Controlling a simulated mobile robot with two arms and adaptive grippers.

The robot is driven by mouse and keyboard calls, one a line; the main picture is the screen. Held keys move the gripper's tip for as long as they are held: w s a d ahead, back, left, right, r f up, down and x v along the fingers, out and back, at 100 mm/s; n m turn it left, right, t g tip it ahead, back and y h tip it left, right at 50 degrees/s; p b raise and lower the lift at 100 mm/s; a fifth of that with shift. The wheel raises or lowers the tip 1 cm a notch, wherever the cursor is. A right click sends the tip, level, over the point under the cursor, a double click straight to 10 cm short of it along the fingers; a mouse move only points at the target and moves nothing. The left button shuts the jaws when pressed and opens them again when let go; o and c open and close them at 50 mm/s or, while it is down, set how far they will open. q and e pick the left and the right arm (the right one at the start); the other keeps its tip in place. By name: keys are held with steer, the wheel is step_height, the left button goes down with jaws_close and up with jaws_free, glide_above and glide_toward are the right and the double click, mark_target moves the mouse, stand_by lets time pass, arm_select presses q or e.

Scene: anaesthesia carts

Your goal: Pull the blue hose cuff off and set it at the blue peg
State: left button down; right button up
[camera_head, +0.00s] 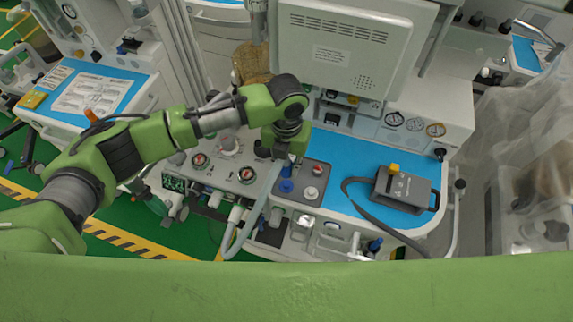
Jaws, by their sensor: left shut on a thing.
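My left gripper (285,158) reaches down over the grey panel (301,205) at the front of the middle cart. It is shut on the blue hose cuff (287,170), which is small and mostly hidden by the fingers. A pale hose (258,212) runs from beside the gripper down to the left and loops below the cart edge. A blue peg (286,186) stands on the panel just below the cuff in the picture; I cannot tell whether they touch. My right gripper is not in view.
A red-topped fitting (318,171) and a white fitting (311,193) stand on the same panel. A grey box (405,190) with a dark strap lies on the blue worktop (348,160). A monitor (340,50) stands behind. Another blue-ended fitting (375,245) is at the front edge.

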arm_select(q)
steer(key=shift+w+f, duration=0.1)
steer(key=shift+w, duration=0.3)
steer(key=shift+s+r, duration=0.2)
steer(key=shift+s, duration=0.1)
steer(key=shift+s+r, duration=0.2)
steer(key=shift+s, duration=0.2)
steer(key=shift+w+p, duration=0.15)
steer(key=shift+p, duration=0.15)
steer(key=shift+w+f, duration=0.15)
steer(key=shift+f, duration=0.25)
steer(key=shift+f+b, duration=0.65)
steer(key=shift+b, duration=0.05)
steer(key=shift+f, duration=0.35)
steer(key=shift+f+b, duration=0.8)
steer(key=shift+f, duration=0.1)
steer(key=shift+f+b, duration=0.4)
steer(key=shift+f, duration=0.3)
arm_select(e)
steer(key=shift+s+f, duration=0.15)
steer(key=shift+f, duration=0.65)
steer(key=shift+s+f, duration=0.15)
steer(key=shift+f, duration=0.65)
arm_select(q)
steer(key=shift+p, duration=0.5)
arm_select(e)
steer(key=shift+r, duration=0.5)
